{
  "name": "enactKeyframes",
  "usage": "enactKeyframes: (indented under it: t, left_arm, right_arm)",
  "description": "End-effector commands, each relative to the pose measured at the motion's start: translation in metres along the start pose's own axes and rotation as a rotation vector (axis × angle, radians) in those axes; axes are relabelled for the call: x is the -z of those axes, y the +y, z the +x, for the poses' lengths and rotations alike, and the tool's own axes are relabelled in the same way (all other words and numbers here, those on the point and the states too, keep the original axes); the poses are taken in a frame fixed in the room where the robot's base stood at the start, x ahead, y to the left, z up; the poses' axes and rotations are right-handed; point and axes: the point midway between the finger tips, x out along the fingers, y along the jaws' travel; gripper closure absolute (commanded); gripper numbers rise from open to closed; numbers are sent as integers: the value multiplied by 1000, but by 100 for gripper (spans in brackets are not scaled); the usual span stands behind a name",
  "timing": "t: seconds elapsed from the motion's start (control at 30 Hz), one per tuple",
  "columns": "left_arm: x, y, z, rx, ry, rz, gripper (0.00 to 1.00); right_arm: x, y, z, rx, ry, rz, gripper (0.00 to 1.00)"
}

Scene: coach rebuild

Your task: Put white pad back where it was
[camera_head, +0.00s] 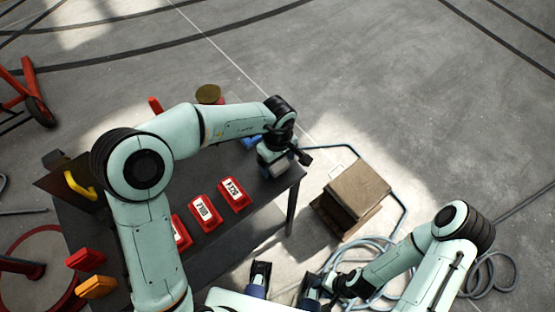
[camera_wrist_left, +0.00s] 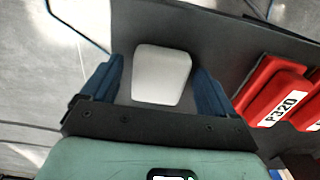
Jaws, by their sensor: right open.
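The white pad (camera_wrist_left: 163,75) is a pale block with rounded corners, between the two blue fingers of my left gripper (camera_wrist_left: 160,88) in the left wrist view. A narrow gap shows between the pad and the left-hand finger; the right-hand finger is very close to it. The jaws look open around the pad. My right gripper (camera_head: 285,282) is open and empty at the bottom, off the table.
Red labelled boxes (camera_head: 234,194) stand in a row on the table, left of my left gripper; one marked P320 (camera_wrist_left: 285,108) is close by in the left wrist view. A brown box (camera_head: 358,190) and a coiled hose (camera_head: 385,258) are on the floor at right.

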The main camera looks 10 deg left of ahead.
Motion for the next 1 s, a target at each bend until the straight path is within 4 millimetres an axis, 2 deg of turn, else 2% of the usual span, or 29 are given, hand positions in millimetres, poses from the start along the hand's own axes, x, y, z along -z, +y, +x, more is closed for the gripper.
enactKeyframes:
  t: [0.27, 0.37, 0.7, 0.83, 1.0]
  left_arm:
    - [0, 1, -8, -2, 1, 0, 12]
    - [1, 1, -23, -5, 3, -1, 12]
    - [1, 1, -94, -4, 4, -1, 12]
    - [0, 1, -112, -4, 3, -2, 12]
    - [0, 0, -121, -1, 2, -1, 12]
  right_arm:
    - [0, -1, -2, 0, 1, 0, 57]
    - [0, -2, -6, 1, 2, -1, 57]
    - [2, -9, -24, 3, 8, -3, 57]
    - [2, -11, -28, 4, 10, -4, 57]
    - [3, -12, -30, 4, 11, -4, 57]
